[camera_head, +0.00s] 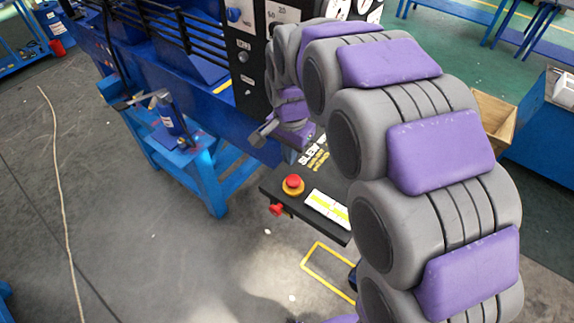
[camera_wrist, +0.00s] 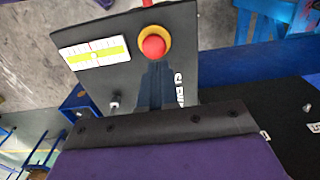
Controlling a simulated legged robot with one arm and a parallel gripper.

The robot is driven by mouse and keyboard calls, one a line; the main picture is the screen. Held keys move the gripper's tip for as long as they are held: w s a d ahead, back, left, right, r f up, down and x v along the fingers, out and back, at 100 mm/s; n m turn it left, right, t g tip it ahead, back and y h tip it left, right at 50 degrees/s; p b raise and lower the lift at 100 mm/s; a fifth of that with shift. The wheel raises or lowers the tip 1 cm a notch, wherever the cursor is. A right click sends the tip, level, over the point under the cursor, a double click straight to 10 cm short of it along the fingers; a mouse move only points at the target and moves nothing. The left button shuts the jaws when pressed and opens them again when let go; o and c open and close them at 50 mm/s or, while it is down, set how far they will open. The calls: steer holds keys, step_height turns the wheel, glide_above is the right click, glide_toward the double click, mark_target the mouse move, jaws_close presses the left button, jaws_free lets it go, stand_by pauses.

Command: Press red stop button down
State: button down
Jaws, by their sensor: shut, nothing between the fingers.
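The red stop button (camera_head: 293,182) sits in a yellow ring on a dark panel (camera_head: 271,189) that juts out from the blue machine. It stands raised. The button also shows in the wrist view (camera_wrist: 154,46), near the top centre, with the dark panel (camera_wrist: 185,25) around it. My gripper (camera_head: 256,138) is shut and empty. In the head view it is up and to the left of the button, apart from it. In the wrist view the fingers are hard to make out against the dark panel.
A white and yellow-green label (camera_head: 327,208) lies beside the button on the panel. A second red knob (camera_head: 276,209) is on the panel's front edge. A black control face with dials (camera_head: 247,50) rises behind. A blue stand (camera_head: 205,165) is at left; the floor there is open.

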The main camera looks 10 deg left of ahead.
step_height(320, 180, up, 7)
steer(key=d, duration=0.3)
steer(key=s+d+f+n+b, duration=0.1)
steer(key=s+d+f+b, duration=0.25)
steer(key=d, duration=0.35)
steer(key=s+d+f+b, duration=0.3)
steer(key=s+d, duration=0.2)
steer(key=d, duration=0.1)
steer(key=s+d+f+n+b, duration=0.1)
steer(key=s+d+f+b, duration=0.1)
steer(key=s, duration=0.4)
steer(key=s+d+f+n+g+b, duration=0.1)
steer(key=s+d+f+b, duration=0.1)
steer(key=s+d+f, duration=0.3)
steer(key=s+d+f+n+b, duration=0.1)
steer(key=s+d+f+b, duration=0.2)
steer(key=s+f, duration=0.2)
steer(key=s, duration=0.2)
steer(key=shift+s+d+f+g, duration=0.25)
steer(key=shift+s+g, duration=0.1)
steer(key=shift+g, duration=0.05)
steer(key=shift+a, duration=0.1)
steer(key=shift+n, duration=0.3)
